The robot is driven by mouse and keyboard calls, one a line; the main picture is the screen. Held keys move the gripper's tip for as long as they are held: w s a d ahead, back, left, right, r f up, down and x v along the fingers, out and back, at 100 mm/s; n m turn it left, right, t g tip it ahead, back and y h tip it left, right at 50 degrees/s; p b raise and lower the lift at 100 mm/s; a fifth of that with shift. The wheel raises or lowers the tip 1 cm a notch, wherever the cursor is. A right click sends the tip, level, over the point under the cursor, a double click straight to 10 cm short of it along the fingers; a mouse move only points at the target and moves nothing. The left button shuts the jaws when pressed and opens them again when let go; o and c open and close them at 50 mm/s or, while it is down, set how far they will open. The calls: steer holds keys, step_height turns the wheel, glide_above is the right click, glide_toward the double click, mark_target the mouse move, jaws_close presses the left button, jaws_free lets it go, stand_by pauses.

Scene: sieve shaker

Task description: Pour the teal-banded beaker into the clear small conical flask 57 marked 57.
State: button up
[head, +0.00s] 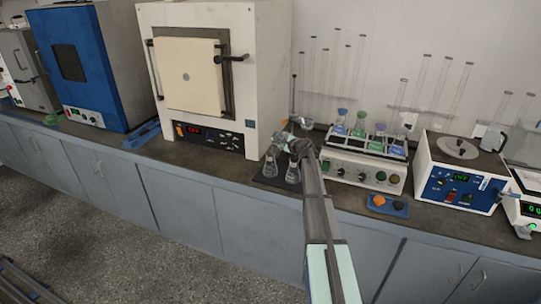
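My arm reaches up from the bottom of the head view to the bench, and my gripper (284,139) is above a dark mat (262,180) in front of the white furnace. Two small clear conical flasks stand on the mat just below it, one (270,168) to the left and one (292,173) to the right. No mark 57 is readable on either. A small clear glass rim (306,122) shows just behind my gripper; I cannot tell whether it is the beaker. No teal band is discernible. The fingers are too small and overlapped to show whether they hold anything.
A white furnace (222,70) stands behind and left. A shaker with coloured-stoppered flasks (360,160) stands close on the right. A thin upright rod (293,95) rises behind my gripper. A blue tray (388,208) lies near the bench's front edge. Boxy instruments stand further right.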

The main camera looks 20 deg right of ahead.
steer(key=shift+r+n+b, duration=0.35)
steer(key=shift+n+b, duration=0.15)
steer(key=shift+b, duration=0.35)
stand_by(0.5)
steer(key=shift+f+n+t+h+b, duration=0.35)
steer(key=shift+n+h+b, duration=0.25)
steer(key=shift+b, duration=1.55)
steer(key=shift+s+a+r+n+t+b, duration=0.15)
steer(key=shift+a+r+n+t+b, duration=0.35)
steer(key=shift+b, duration=1.4)
steer(key=shift+a+f+n+h+b, duration=0.15)
steer(key=shift+n+h+b, duration=0.5)
steer(key=shift+b, duration=2.25)
steer(key=r+p, duration=0.1)
steer(key=p, duration=0.3)
steer(key=shift+r+y, duration=0.15)
steer(key=shift+y, duration=0.2)
steer(key=p, duration=0.2)
steer(key=m+p, duration=0.1)
steer(key=p, duration=0.1)
steer(key=shift+d+r, duration=0.2)
steer(key=shift+d, duration=0.15)
steer(key=shift+d+f+m+g+y+p, duration=0.2)
steer(key=shift+f+m+g+y+p, duration=0.25)
steer(key=shift+f, duration=0.55)
steer(key=shift+d+p, duration=0.1)
steer(key=shift+p, duration=0.6)
